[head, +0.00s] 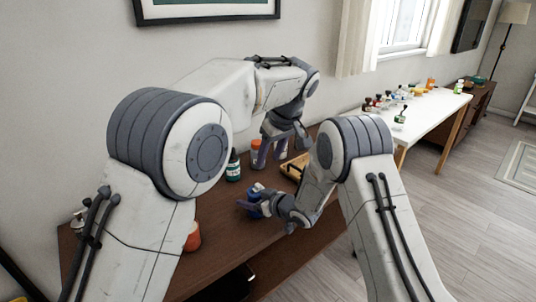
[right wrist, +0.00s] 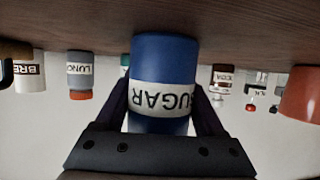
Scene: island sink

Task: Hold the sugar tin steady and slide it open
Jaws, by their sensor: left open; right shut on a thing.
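The sugar tin (right wrist: 165,60) is blue with a white band reading SUGAR. It appears upside down in the right wrist view, standing on the brown wooden top. My right gripper (right wrist: 163,112) is shut on the tin, one finger on each side. In the head view the tin (head: 255,198) is a small blue shape at the right gripper (head: 250,206), partly hidden by it. The tin's lid cannot be made out clearly. My left gripper (head: 281,152) is open and points down, farther back than the tin and apart from it.
A dark green bottle (head: 234,168), an orange-lidded jar (head: 255,147) and a wooden tray (head: 294,166) stand near the left gripper. A red-orange pot (head: 193,238) is nearer. A grey LUNCH tin (right wrist: 82,72) and other containers show around the tin in the wrist view.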

